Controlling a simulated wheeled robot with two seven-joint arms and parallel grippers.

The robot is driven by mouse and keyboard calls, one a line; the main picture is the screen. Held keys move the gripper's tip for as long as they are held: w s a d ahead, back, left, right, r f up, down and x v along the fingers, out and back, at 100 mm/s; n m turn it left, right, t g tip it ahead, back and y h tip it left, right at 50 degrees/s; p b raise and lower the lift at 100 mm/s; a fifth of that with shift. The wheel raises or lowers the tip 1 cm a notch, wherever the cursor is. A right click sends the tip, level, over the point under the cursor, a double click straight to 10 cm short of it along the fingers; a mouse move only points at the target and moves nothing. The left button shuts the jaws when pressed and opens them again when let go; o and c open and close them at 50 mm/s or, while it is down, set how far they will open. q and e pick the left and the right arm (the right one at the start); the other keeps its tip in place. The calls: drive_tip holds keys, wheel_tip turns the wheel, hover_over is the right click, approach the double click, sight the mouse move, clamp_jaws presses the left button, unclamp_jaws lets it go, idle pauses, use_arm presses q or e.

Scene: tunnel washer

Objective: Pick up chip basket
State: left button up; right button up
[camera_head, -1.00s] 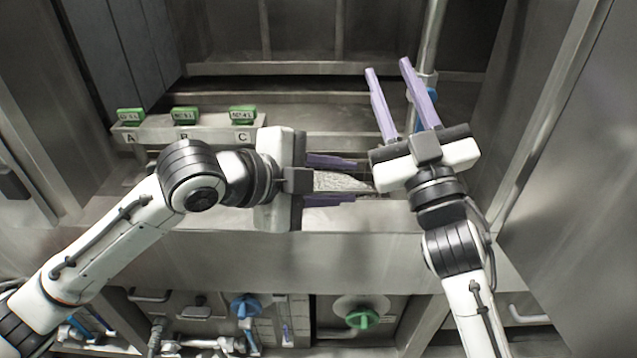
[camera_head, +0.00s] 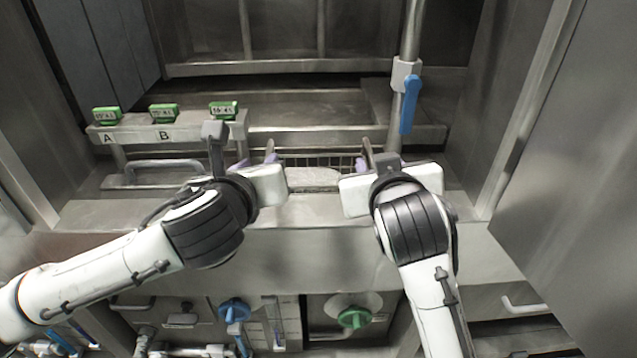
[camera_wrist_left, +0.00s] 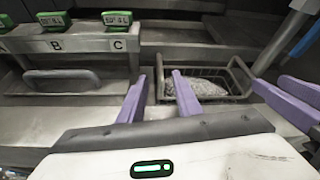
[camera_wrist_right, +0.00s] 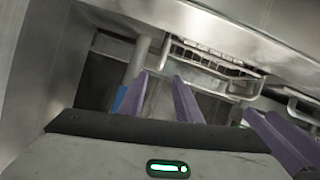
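The chip basket is a dark wire basket (camera_head: 330,160) with a grey, lumpy load, set in the counter between my two grippers. It also shows in the left wrist view (camera_wrist_left: 228,98) and in the right wrist view (camera_wrist_right: 210,62). My left gripper (camera_wrist_left: 157,76) is open at its left end. The basket's left rim shows between those fingertips. My right gripper (camera_wrist_right: 160,76) is open at its right end, and a rim or handle part shows between its fingertips. I cannot tell whether any finger touches the wire. In the head view, wrists hide part of both grippers.
A rail with green-topped labelled blocks (camera_head: 164,113) stands at the left, with a metal handle (camera_head: 165,165) below it. An upright pipe with a blue lever (camera_head: 409,105) stands behind my right gripper. Green (camera_head: 354,317) and blue (camera_head: 234,310) knobs sit below the counter.

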sight(268, 154)
use_arm(q)
drive_tip(key=shift+w, duration=0.1)
use_arm(e)
drive_tip(key=shift+w, duration=0.1)
